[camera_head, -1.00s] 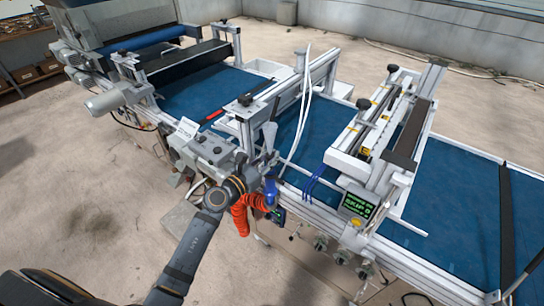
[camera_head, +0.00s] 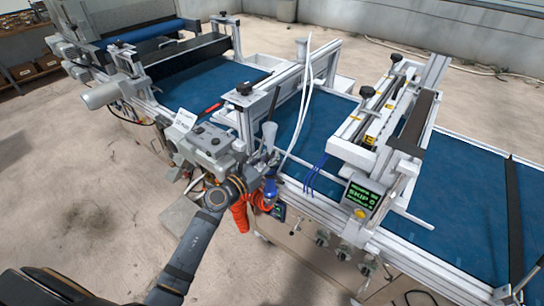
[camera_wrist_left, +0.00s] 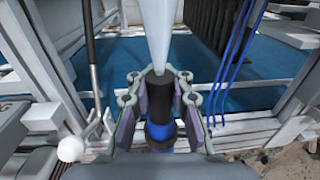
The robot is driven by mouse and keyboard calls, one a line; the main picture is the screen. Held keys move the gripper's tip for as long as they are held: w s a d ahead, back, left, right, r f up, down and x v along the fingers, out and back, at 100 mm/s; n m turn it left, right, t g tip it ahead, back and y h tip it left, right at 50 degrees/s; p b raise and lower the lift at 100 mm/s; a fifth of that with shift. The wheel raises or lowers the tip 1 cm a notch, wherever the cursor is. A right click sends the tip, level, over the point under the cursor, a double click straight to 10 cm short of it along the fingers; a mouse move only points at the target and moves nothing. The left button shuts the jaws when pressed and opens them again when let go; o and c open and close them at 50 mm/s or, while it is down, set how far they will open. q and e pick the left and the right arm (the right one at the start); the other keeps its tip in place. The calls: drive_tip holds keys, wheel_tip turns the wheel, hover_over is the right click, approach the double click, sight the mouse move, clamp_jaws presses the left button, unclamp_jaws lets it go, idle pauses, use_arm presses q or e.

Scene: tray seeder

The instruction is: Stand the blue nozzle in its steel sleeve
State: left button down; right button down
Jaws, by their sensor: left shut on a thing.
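My left gripper (camera_head: 262,163) is shut on the blue nozzle (camera_head: 270,189), beside the seeder frame. In the left wrist view the gripper (camera_wrist_left: 160,100) has its fingers on both sides of the nozzle's black collar. A blue band of the nozzle (camera_wrist_left: 159,132) shows below the collar, and a pale cone rises above the fingers. The cone also stands up above the gripper in the head view. An orange coiled hose (camera_head: 240,216) hangs below the wrist. I cannot make out the steel sleeve in either view. My right gripper is not in view.
The seeder's blue belt (camera_head: 460,190) runs under metal cross frames. A grey control box (camera_head: 208,143) is close left of the gripper. A green-lit display (camera_head: 361,195) and thin blue tubes (camera_head: 315,175) are to the right. A ball-ended lever (camera_wrist_left: 70,148) stands left in the wrist view.

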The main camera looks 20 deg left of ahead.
use_arm(q)
drive_tip(key=shift+f+b, duration=0.55)
idle(0.9)
drive_tip(key=c, duration=1.1)
unclamp_jaws()
drive_tip(key=v, duration=0.7)
drive_tip(key=shift+s+a, duration=0.1)
drive_tip(key=shift+s, duration=0.1)
